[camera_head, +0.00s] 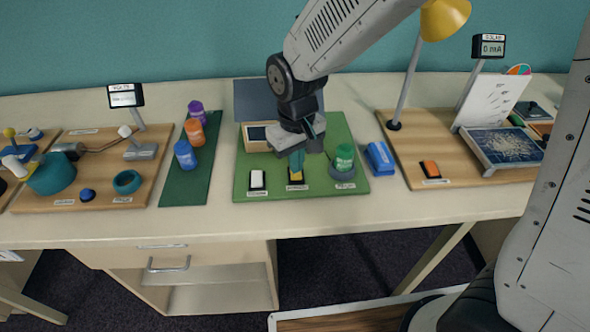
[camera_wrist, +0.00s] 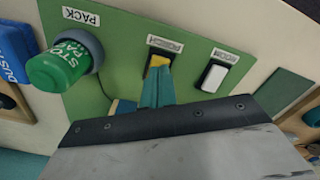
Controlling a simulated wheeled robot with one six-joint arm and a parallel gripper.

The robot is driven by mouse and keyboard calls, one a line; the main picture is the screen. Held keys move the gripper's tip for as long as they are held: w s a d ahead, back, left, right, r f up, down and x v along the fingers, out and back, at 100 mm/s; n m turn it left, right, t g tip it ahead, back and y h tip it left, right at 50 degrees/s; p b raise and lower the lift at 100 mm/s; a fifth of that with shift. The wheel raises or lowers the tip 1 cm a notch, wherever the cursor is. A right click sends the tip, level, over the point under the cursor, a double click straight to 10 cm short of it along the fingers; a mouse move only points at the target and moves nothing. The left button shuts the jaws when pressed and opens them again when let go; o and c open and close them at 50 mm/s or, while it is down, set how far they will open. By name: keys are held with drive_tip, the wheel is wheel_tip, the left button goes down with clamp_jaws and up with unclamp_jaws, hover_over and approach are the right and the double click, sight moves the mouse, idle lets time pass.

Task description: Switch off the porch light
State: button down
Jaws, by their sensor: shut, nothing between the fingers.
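A green board (camera_head: 320,188) on the table carries a row of switches. The yellow rocker switch (camera_head: 296,177) is in the middle, and it also shows in the wrist view (camera_wrist: 159,61). Its small label (camera_wrist: 165,43) is too blurred to read surely. A white rocker switch (camera_head: 258,179) is to its left; it also shows in the wrist view (camera_wrist: 214,76). My gripper (camera_head: 297,160) is shut and empty, its teal fingertips (camera_wrist: 158,82) right at the yellow switch and partly covering it. I cannot tell whether they touch it or which way it is tipped.
A green cylinder (camera_head: 344,157) marked "PACK" in a grey ring stands right of the yellow switch. A small house model is behind my gripper. A blue block (camera_head: 380,157) lies right of the board. A lamp board with an orange switch (camera_head: 430,168) is farther right.

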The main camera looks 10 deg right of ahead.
sight(297, 176)
drive_tip(key=shift+f, duration=0.9)
idle(0.8)
drive_tip(key=shift+r, duration=3.5)
drive_tip(key=s+d+r+m, duration=0.2)
drive_tip(key=s+d+r, duration=0.3)
drive_tip(key=s+d, duration=0.4)
drive_tip(key=s+d+r+m+t, duration=0.1)
drive_tip(key=s+d+r+m, duration=0.2)
drive_tip(key=s+d+r, duration=0.3)
drive_tip(key=s+d, duration=0.4)
drive_tip(key=d, duration=0.1)
drive_tip(key=shift+s+d+m, duration=0.25)
drive_tip(key=shift+d+m, duration=0.05)
drive_tip(key=shift+d, duration=0.1)
drive_tip(key=shift+d+r, duration=0.1)
